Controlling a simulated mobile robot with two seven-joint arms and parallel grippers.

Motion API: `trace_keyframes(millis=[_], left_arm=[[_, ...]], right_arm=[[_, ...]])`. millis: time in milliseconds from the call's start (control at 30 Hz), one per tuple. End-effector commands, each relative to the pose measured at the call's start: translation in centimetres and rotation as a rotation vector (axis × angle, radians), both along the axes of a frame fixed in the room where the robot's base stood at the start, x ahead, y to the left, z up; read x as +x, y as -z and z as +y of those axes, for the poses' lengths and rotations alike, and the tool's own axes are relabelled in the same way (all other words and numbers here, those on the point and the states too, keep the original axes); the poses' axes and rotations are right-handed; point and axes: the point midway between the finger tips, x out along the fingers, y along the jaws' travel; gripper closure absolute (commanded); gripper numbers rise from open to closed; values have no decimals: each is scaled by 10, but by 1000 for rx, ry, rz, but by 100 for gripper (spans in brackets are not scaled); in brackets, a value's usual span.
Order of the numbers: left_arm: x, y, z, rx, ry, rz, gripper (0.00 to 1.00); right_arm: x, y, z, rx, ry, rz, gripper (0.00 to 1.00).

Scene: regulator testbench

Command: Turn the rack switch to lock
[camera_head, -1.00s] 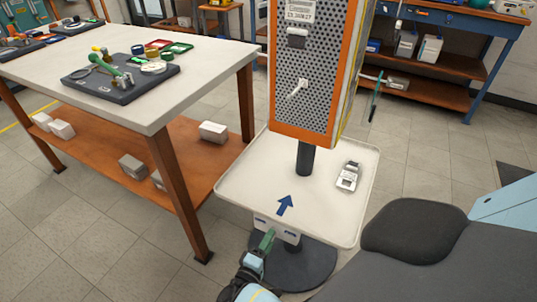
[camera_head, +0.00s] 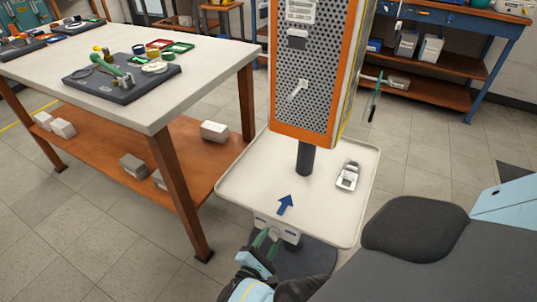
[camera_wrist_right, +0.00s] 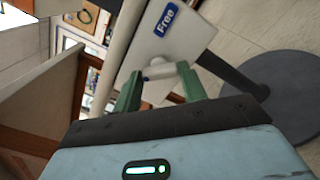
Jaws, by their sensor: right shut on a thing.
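The rack switch is a small pale knob (camera_wrist_right: 158,68) on a white panel (camera_head: 278,228) at the front edge of the white tray (camera_head: 240,190). The right wrist view shows a blue "Free" label (camera_wrist_right: 166,18) beside it on the panel (camera_wrist_right: 190,40). My right gripper (camera_head: 267,243) is at the panel, below the tray edge. Its green fingers (camera_wrist_right: 157,78) are shut on the knob, one on each side. The head view hides the knob behind the fingers. I cannot tell the switch's exact angle. My left gripper is not in view.
A perforated orange-framed cabinet (camera_head: 303,110) stands on a dark post (camera_head: 306,158) above the tray. A grey device (camera_head: 348,176) and a blue arrow (camera_head: 285,205) are on the tray. A white-topped workbench (camera_head: 215,70) is at left. Open floor (camera_head: 430,150) lies at right.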

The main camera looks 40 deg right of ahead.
Motion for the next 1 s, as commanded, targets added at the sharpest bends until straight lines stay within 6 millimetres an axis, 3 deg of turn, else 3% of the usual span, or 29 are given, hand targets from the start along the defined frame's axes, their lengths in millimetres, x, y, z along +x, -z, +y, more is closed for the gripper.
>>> trace_keyframes(millis=[633, 667, 800, 1000], left_arm=[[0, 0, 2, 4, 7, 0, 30], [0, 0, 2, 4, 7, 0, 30], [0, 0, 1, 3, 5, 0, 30], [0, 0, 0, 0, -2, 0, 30]], right_arm=[[0, -1, -2, -20, 4, 44, 81], [0, -1, -2, -20, 4, 44, 56], [0, -1, -1, -19, 3, 43, 37], [0, -1, -1, -18, 1, 43, 36]])
